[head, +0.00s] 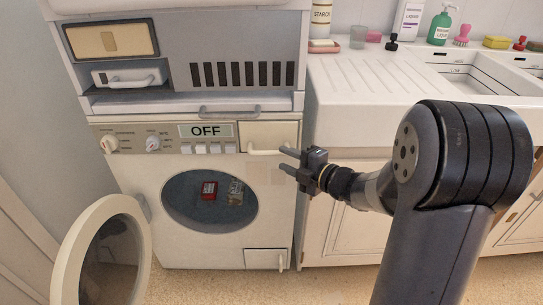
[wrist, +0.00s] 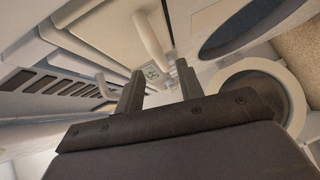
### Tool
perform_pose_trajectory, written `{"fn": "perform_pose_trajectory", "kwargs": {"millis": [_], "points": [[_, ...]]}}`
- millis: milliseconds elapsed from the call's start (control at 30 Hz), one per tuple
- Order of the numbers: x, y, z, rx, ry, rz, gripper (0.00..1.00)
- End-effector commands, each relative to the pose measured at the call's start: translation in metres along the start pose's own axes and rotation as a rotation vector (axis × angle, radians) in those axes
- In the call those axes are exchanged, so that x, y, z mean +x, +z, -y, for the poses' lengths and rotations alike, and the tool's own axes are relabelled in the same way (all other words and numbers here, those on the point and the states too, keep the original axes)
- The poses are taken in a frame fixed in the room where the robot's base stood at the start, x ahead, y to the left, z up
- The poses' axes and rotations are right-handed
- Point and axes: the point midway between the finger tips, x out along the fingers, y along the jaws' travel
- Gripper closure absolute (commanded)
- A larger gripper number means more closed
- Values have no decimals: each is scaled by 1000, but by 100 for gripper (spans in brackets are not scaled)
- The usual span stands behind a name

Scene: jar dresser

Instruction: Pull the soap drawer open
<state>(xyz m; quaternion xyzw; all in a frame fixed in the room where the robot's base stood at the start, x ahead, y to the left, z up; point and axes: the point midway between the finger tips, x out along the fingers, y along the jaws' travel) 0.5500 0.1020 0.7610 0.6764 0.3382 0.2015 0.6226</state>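The soap drawer (head: 265,134) is the cream front at the upper right of the washing machine, and it looks shut. Its pale bar handle (head: 267,152) runs along the lower edge of that front. My gripper (head: 285,161) is in front of the machine, just right of and slightly below the handle, with its two fingers apart and nothing held. In the wrist view the handle (wrist: 150,38) shows beyond the open fingertips (wrist: 159,70), across the gap between them. I cannot tell whether a finger touches it.
Above is a unit with a wide handle (head: 229,111). The sink counter (head: 365,100) stands to the right.

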Motion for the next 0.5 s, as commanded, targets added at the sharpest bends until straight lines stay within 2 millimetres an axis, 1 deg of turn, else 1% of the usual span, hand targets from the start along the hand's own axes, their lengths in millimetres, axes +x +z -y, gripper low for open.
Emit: {"fn": "perform_pose_trajectory", "kwargs": {"millis": [33,200,333,500], "points": [[12,-2,2,-1,-1,-5,64],[41,-1,2,1,-1,-2,64],[54,0,1,1,-1,-1,64],[61,0,1,3,-1,2,64]]}}
